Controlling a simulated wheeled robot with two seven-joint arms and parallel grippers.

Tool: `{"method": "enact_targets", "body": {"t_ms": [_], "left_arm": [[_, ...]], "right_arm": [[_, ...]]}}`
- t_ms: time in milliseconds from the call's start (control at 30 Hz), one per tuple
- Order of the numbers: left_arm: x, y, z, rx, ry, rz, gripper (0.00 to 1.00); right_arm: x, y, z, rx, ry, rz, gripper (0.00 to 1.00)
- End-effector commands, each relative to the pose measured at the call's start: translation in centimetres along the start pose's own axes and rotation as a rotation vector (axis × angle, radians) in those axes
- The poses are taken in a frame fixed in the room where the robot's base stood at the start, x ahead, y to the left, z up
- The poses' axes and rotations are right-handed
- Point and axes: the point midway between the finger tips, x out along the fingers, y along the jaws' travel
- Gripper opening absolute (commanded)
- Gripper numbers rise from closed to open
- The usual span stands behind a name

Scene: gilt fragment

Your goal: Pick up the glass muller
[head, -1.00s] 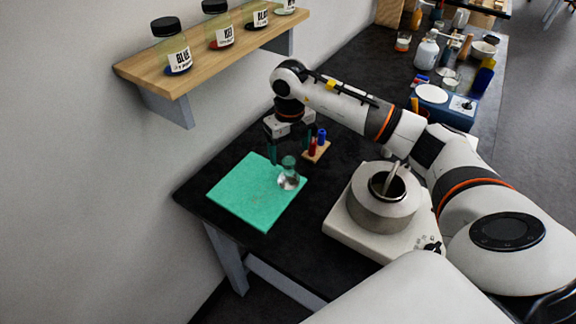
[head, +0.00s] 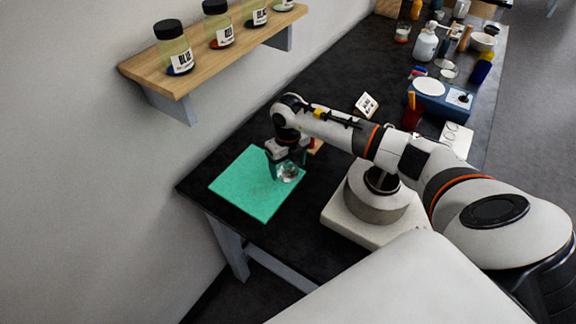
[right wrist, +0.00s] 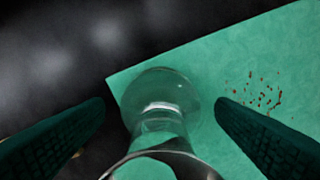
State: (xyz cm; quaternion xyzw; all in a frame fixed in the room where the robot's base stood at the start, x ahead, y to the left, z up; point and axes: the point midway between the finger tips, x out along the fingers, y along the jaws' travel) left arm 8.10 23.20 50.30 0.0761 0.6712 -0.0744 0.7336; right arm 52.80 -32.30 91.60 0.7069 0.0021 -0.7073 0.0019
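The glass muller (head: 289,174) is clear and stands on the green mat (head: 243,190) near its right corner. In the right wrist view the muller (right wrist: 160,100) shows from above, with its neck and round parts in the middle. My right gripper (head: 286,168) is down around the muller and partly hides it in the head view. In the right wrist view its two dark fingers lie left and right of the muller, with a gap on each side, so it is open. My left gripper is not in view.
A white hot plate (head: 345,222) with a metal pot (head: 372,207) stands to the right, below my right arm. A blue box (head: 440,99) and several bottles stand farther back. A wooden shelf (head: 200,60) with labelled jars is on the wall. Red specks (right wrist: 263,95) mark the mat.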

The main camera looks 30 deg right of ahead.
Motion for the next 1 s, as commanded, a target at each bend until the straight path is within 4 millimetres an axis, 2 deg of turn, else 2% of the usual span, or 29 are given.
{"method": "enact_targets", "body": {"t_ms": [33, 300, 333, 567, 667, 1000], "left_arm": [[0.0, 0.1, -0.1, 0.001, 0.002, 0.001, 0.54], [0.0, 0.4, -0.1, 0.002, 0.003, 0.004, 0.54], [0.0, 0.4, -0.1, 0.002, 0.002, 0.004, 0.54], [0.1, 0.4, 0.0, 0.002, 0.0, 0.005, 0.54], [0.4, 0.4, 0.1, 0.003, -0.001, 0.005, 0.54], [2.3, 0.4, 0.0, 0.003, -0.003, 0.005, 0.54]], "right_arm": [[0.0, 0.0, 0.0, 0.0, 0.0, 0.0, 0.7], [-0.1, 0.0, 0.0, 0.0, 0.0, 0.0, 0.26], [-0.1, 0.0, -0.1, 0.0, 0.002, 0.0, 0.24], [-0.3, 0.0, -0.1, 0.0, 0.003, 0.0, 0.24], [-1.1, 0.1, -0.2, 0.0, 0.006, 0.0, 0.24], [-7.6, 0.1, -0.1, 0.0, 0.007, 0.001, 0.24]]}}
